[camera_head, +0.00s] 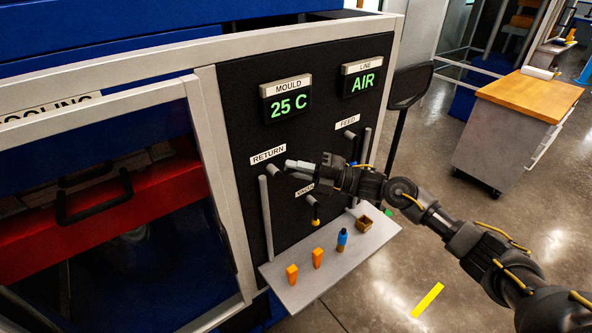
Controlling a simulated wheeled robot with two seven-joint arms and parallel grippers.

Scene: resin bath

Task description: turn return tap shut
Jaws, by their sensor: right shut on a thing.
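The return tap (273,170) sits on the black panel under the RETURN label (268,156), above a vertical grey pipe (266,216). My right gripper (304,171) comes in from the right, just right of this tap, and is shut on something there. That looks like the tap's handle, but the fingers hide most of it, so its exact angle cannot be told. My left gripper is not in view.
The feed tap (350,134) is up right. Displays read 25 C and AIR.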

